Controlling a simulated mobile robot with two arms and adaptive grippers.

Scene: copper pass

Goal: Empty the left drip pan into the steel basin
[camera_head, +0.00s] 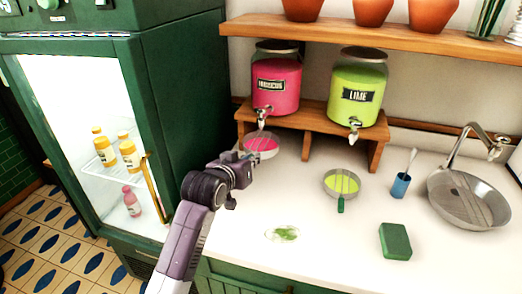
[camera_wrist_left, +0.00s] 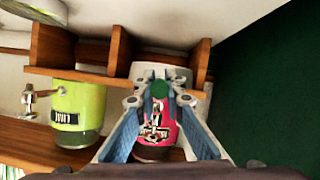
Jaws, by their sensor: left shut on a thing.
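The left drip pan (camera_head: 262,145) holds pink liquid and sits under the tap of the pink hibiscus dispenser. My left gripper (camera_head: 245,157) is at the pan's near left side, shut on its handle; the gripper covers most of the handle in the head view. In the left wrist view, the green handle end (camera_wrist_left: 160,89) shows between the fingers, with the pink dispenser behind. The round steel basin (camera_head: 440,190) is at the far right of the counter, under a tap. My right gripper is not in view.
The lime pan (camera_head: 341,204) with its green handle, a blue cup (camera_head: 400,186) and a green sponge (camera_head: 395,241) stand between the left pan and the basin. A green-spotted wet patch (camera_head: 283,233) lies at the front. The wooden dispenser stand (camera_head: 306,148) is close behind.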

